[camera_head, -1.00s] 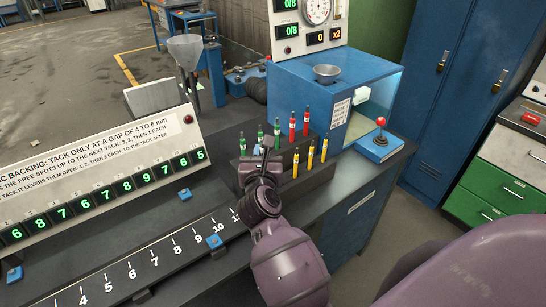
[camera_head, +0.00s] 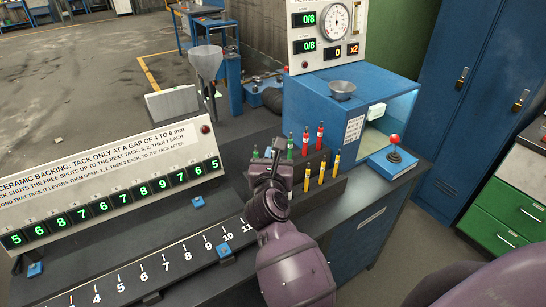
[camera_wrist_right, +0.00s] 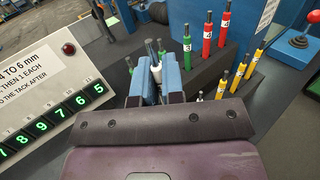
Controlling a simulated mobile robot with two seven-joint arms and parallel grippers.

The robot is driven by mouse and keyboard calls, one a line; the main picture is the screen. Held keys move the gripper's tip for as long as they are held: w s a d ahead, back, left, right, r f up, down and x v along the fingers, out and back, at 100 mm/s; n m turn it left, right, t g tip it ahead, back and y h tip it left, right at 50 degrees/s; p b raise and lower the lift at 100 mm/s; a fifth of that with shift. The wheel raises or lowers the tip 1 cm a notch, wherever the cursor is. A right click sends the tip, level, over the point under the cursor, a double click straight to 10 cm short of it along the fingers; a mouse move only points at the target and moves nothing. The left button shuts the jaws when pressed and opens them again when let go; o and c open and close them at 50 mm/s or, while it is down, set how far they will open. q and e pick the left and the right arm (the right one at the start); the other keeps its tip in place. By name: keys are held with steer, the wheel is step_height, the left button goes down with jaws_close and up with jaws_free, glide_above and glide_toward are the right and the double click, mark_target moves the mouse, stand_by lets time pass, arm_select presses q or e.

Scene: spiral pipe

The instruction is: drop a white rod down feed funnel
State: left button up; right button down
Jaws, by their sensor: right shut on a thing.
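My right gripper (camera_head: 273,158) is over the left end of the rod rack. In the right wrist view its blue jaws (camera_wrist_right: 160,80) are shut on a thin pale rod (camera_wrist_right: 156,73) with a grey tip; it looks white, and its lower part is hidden. A small silver funnel (camera_head: 342,87) sits on top of the blue cabinet, behind and right of the gripper. A larger grey funnel (camera_head: 206,62) stands further back on the left. I cannot tell from the pictures which one is the feed funnel. My left gripper is not in view.
The dark rack (camera_head: 325,185) holds green rods (camera_head: 290,147), red rods (camera_head: 320,136) and yellow rods (camera_head: 322,168). A sign panel with green digits (camera_head: 115,185) is on the left.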

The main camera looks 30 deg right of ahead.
steer(key=shift+r, duration=1.6)
steer(key=shift+y, duration=0.3)
